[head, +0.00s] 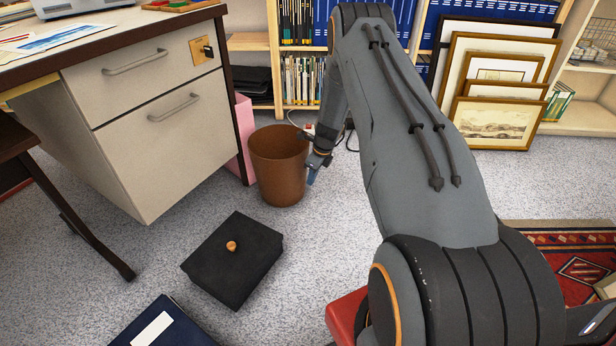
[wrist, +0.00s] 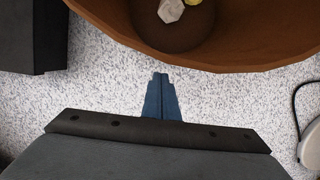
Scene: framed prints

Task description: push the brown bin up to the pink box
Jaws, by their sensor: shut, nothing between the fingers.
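The brown bin (head: 279,165) stands upright on the carpet, just right of the desk's right leg. In the wrist view its rim and wall (wrist: 120,35) fill the top, with a crumpled pale piece and a yellow piece inside. The pink box (head: 243,135) is behind the desk leg, left of the bin; the leg and bin hide part of it. The bin and box look close, but I cannot tell whether they touch. My gripper (head: 312,178) is low at the bin's right side. In the wrist view its blue fingers (wrist: 160,82) are closed and empty, pointing at the bin's wall.
A black box with an orange knob (head: 231,258) lies on the carpet in front of the bin. The desk (head: 160,135) is at left. Bookshelves (head: 262,41) stand behind, framed prints (head: 497,122) lean at right. A cable (wrist: 297,95) and pale object (wrist: 311,148) lie nearby.

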